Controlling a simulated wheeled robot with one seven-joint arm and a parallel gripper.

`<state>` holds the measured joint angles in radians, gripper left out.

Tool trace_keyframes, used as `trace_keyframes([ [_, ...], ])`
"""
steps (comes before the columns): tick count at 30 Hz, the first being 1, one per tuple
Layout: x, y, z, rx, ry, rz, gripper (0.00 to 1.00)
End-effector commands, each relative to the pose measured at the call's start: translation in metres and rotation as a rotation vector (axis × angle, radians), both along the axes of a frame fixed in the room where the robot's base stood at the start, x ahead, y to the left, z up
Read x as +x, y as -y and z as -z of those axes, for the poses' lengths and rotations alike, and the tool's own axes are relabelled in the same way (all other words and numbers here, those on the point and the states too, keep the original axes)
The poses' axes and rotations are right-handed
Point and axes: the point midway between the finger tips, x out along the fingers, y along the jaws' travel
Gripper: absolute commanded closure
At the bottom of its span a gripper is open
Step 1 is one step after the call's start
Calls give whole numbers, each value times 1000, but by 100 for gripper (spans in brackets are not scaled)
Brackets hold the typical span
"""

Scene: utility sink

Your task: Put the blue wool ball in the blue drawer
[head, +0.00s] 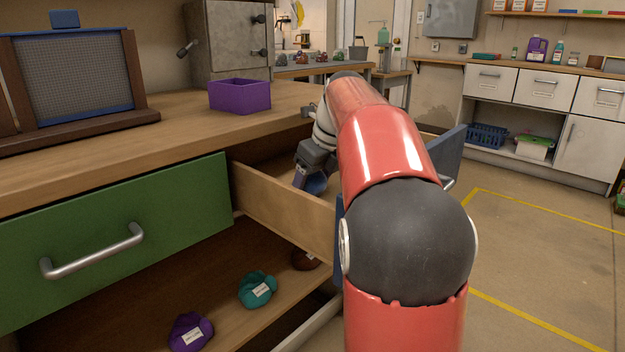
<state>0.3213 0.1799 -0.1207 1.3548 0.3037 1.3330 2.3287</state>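The blue drawer stands pulled open, its blue front (447,157) at right and its wooden side wall (283,209) facing me. My gripper (309,180) points down over the open drawer, close to its inside. The blue wool ball (318,185) shows as a small blue patch right at my fingers, partly hidden by them and by the drawer wall. I cannot tell whether the fingers are closed on it or whether it touches the drawer floor. My red arm covers much of the drawer's right part.
A closed green drawer (120,240) is at left. Below, a shelf holds a purple ball (190,332), a teal ball (257,289) and a brown ball (304,259). On the worktop stand a purple box (240,95) and a framed mesh panel (75,75). Floor is clear at right.

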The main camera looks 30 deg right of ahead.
Motion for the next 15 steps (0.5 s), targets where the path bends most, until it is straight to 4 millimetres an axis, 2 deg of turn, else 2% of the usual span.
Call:
trace_keyframes([
  [10,0,0,-1,0,0,0,23],
  [15,-4,2,-18,-1,3,1,23],
])
